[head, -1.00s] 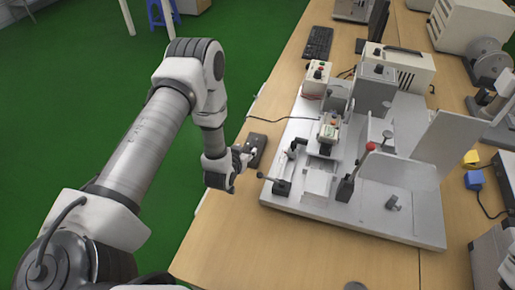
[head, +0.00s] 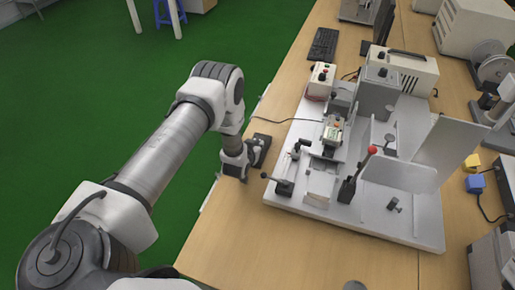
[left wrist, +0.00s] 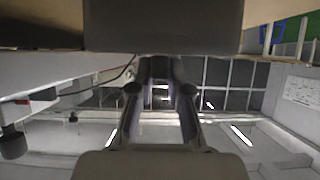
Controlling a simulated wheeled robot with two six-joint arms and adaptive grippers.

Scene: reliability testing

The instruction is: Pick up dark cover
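The dark cover (head: 261,142) is a small, dark, flat block on the wooden table, left of the grey base plate. My left gripper (head: 240,158) is low over the table at the near side of the cover and hides part of it; I cannot tell whether they touch. In the left wrist view, the two fingers of my left gripper (left wrist: 159,88) stand apart with a gap between them. A dark block (left wrist: 163,25) fills the top middle there; I cannot tell whether it is the cover. My right gripper is not in view.
A test fixture with levers, one red-knobbed (head: 371,151), stands on the grey base plate (head: 410,228) close right of the cover. A control box (head: 319,80) and keyboard (head: 322,44) lie farther back. A thin cable (head: 285,121) runs behind the cover. The near table is clear.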

